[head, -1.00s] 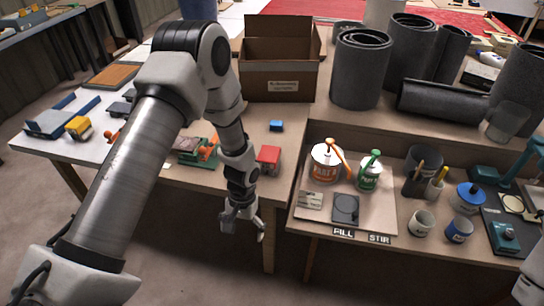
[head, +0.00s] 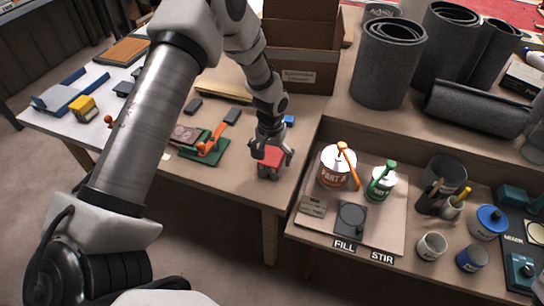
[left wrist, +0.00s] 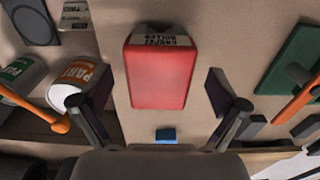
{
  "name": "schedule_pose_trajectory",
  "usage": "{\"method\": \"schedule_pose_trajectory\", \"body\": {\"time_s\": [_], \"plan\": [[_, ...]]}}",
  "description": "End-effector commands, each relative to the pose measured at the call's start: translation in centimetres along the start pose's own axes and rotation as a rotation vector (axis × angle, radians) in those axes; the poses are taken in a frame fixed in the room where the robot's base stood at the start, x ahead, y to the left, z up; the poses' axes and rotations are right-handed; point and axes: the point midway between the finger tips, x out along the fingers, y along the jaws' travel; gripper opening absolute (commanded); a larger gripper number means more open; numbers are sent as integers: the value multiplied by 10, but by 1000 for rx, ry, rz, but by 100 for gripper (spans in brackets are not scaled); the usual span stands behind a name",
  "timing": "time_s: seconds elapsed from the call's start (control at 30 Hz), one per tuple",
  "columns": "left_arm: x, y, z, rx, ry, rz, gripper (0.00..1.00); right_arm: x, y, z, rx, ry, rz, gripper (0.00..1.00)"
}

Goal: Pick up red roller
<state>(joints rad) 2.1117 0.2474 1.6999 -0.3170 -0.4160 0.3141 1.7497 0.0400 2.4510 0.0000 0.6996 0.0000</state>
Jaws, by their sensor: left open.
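The red roller (head: 270,164) is a red block-shaped item lying near the front edge of the light tabletop in the head view. In the left wrist view the roller (left wrist: 158,78) shows its red face and a dark end with a pale printed label. My left gripper (head: 272,153) is over it, pointing down, and partly hides it. In the left wrist view its fingers are spread, one on each side of the roller, with visible gaps. The roller is not gripped. My right gripper is not in view.
A small blue block (head: 288,120) lies just behind the roller. A green tool with an orange handle (head: 208,145) is to the left. A cardboard box (head: 300,70) stands behind. Paint cans, including Part A (head: 335,172), stand on the lower bench to the right.

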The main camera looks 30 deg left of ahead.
Motion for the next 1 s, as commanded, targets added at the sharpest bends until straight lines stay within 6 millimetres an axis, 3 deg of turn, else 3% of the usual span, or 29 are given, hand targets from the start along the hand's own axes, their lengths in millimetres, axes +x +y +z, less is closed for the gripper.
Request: {"method": "schedule_pose_trajectory", "body": {"time_s": [0.13,0.37,0.63,1.0], "plan": [[23,-1,1,0,-2,-1,97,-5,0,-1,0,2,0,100],[27,0,0,0,-1,0,97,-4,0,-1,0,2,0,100],[27,0,1,0,-1,0,3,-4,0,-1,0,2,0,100],[23,0,0,0,2,0,3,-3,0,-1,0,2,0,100]]}}
